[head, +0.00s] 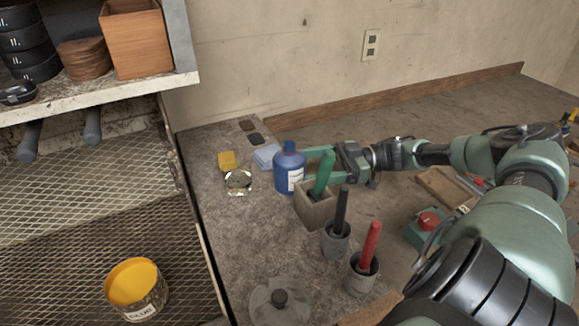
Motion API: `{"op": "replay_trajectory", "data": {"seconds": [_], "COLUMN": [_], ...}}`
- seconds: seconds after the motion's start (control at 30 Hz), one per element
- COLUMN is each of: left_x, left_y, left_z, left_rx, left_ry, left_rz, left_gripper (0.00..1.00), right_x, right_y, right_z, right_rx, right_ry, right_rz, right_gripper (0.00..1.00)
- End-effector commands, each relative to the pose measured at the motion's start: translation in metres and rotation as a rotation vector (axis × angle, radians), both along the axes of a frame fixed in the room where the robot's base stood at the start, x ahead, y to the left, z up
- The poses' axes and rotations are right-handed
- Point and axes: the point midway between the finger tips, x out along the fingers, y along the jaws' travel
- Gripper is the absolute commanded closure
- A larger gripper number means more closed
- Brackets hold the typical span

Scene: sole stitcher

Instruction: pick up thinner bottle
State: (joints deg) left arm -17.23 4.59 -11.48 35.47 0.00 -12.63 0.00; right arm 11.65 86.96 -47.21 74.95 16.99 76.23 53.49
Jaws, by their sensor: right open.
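The thinner bottle (287,170) is blue with a white label and a dark blue cap. It stands upright on the worktop, left of the middle of the head view. My right gripper (306,167) comes in from the right at the height of the bottle. Its green fingers are open and reach the bottle's right side. I cannot tell whether they touch it or lie partly around it. The green handle in the square holder hides part of the nearer finger. My left gripper is not in view.
A square holder (314,208) with a green handle stands just in front of the bottle. Cups with black (336,243) and red (362,275) handles stand nearer. A glass ashtray (238,182) and a yellow item (228,161) lie left. A glue can (137,289) sits on the mesh.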

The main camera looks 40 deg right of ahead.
Motion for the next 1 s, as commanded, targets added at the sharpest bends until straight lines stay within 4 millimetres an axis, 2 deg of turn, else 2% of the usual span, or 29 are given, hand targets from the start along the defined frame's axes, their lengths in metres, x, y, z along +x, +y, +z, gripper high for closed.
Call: {"op": "replay_trajectory", "data": {"seconds": [0.1,0.37,0.6,0.73,0.93,0.97,1.0], "left_x": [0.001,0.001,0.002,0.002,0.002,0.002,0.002], "left_y": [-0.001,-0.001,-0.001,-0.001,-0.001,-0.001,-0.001], "left_z": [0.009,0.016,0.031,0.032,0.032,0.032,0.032], "left_rx": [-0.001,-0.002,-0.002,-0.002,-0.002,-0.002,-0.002], "left_ry": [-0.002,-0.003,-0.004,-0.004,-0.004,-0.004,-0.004], "left_rz": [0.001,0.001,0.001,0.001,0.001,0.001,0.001], "left_gripper": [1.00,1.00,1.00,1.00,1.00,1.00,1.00], "right_x": [0.011,0.023,0.042,0.047,0.047,0.047,0.047], "right_y": [0.018,0.036,0.065,0.073,0.073,0.073,0.073], "right_z": [0.004,0.003,0.005,0.003,0.001,0.001,0.001], "right_rx": [0.003,0.002,0.003,0.001,0.000,0.000,0.000], "right_ry": [-0.002,0.000,-0.002,0.000,0.001,0.001,0.001], "right_rz": [0.002,0.001,0.002,0.001,0.000,0.000,0.000], "right_gripper": [0.23,0.23,0.23,0.23,0.23,0.26,0.37]}}
